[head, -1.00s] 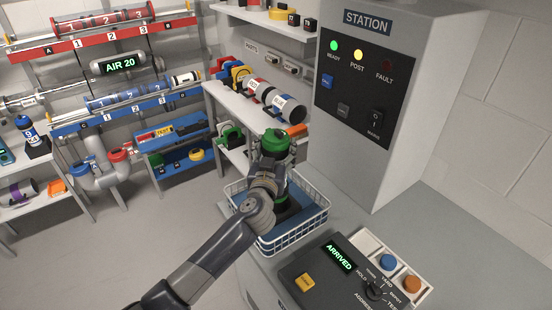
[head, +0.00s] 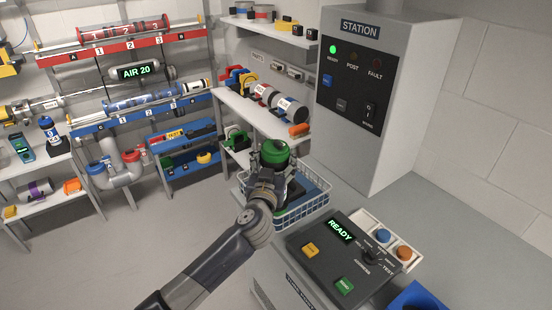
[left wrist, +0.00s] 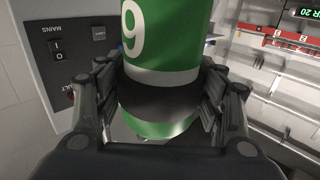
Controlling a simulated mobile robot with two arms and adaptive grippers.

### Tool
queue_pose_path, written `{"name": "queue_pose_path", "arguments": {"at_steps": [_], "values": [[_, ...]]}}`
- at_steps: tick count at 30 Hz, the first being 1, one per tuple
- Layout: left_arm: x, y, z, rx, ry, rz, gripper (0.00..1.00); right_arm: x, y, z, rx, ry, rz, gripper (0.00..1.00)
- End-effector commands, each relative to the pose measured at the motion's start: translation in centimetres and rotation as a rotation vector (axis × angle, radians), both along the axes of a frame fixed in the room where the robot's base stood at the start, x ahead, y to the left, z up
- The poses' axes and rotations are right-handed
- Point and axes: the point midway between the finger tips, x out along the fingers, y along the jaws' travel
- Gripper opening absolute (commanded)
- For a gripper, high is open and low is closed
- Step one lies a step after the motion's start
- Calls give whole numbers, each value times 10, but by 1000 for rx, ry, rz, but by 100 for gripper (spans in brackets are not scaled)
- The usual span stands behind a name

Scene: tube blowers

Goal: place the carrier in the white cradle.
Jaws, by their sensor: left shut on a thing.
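A green carrier with dark bands (head: 275,152) is upright in my left gripper (head: 266,182), over the white wire basket with a blue lining (head: 305,218). In the left wrist view the carrier (left wrist: 165,30) bears a white 9, and the fingers of my left gripper (left wrist: 158,98) close on its dark band from both sides. The gripper and arm hide part of the basket, so I cannot tell whether the carrier's lower end touches it. I cannot make out a white cradle for certain. My right gripper is not in view.
The grey station cabinet (head: 400,110) stands behind the basket. A console (head: 320,262) reading READY is in front, with a blue bin (head: 415,297) nearby. Shelves with carriers (head: 270,100) stand behind left. The floor at left is clear.

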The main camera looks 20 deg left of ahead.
Motion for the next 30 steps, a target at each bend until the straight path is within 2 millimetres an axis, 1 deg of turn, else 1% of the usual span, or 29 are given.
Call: {"name": "queue_pose_path", "arguments": {"at_steps": [1,3,6,11,16,20,21,23,24,30], "values": [[-7,0,0,2,-3,-4,16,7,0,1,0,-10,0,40],[-15,0,0,1,-3,-7,16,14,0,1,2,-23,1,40],[-27,-1,-2,1,-3,-13,16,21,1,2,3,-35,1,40],[-52,-2,-5,1,-2,-23,16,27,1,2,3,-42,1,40],[-83,-3,-9,2,-1,-37,16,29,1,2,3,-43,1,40],[-116,-4,-13,2,1,-50,16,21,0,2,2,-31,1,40],[-129,-4,-16,4,2,-55,16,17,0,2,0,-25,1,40],[-149,-5,-18,3,3,-63,16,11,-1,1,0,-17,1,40],[-163,-5,-20,2,4,-69,16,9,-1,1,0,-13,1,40],[-228,-7,-27,1,5,-95,16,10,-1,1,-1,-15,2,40]]}}
